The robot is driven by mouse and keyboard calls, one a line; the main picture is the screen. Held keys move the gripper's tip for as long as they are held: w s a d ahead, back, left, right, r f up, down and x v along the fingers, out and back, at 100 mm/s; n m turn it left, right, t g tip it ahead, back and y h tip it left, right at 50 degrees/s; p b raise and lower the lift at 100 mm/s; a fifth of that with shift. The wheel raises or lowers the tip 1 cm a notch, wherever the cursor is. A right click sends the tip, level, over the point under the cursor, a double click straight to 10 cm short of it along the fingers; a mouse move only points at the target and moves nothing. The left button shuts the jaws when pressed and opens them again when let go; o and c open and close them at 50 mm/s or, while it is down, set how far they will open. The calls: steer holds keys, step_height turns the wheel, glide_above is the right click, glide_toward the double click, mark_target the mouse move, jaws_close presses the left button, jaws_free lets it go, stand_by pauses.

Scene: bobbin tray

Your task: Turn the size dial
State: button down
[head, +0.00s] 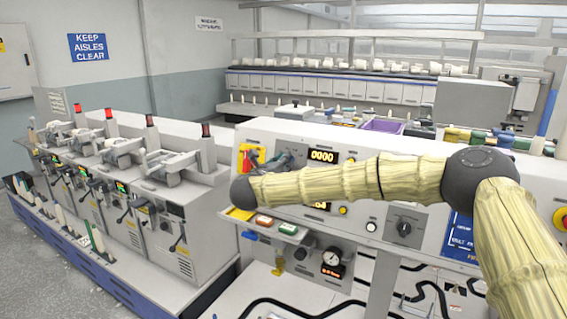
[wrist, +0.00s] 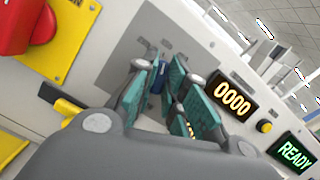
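My gripper (head: 287,158) is in front of the machine's control panel, at its upper left, beside the 0000 display. In the wrist view my gripper (wrist: 172,88) has its teal finger pads apart, pointing at a grey plate (wrist: 128,48) on the panel. A small blue part (wrist: 157,77) shows between the fingers, close to the left one; it may belong to a dial there. The fingers hide most of that spot, and I cannot tell whether they touch it. A black knob (head: 405,228) on another grey plate sits lower on the panel, clear of my gripper.
A red knob on a yellow plate (wrist: 65,58) is left of the gripper. The 0000 display (wrist: 232,98), a yellow button (wrist: 264,126) and a READY display (wrist: 293,152) are to the right. A small shelf (head: 268,228) juts out below. Winding machines (head: 175,205) stand at left.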

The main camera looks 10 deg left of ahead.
steer(key=shift+f+n+b, duration=0.1)
steer(key=shift+n+b, duration=0.3)
steer(key=shift+n+g+y+b, duration=0.2)
steer(key=shift+n+y+b, duration=0.6)
steer(key=shift+n, duration=1.35)
steer(key=shift+n+g+y+b, duration=0.2)
steer(key=shift+n+y+b, duration=0.55)
steer(key=shift+n, duration=1.4)
steer(key=shift+h, duration=0.25)
steer(key=c, duration=1.5)
jaws_free()
steer(key=shift+o, duration=0.2)
steer(key=s+r, duration=0.1)
steer(key=s, duration=1.1)
steer(key=shift+a+r, duration=0.3)
steer(key=shift+a, duration=0.15)
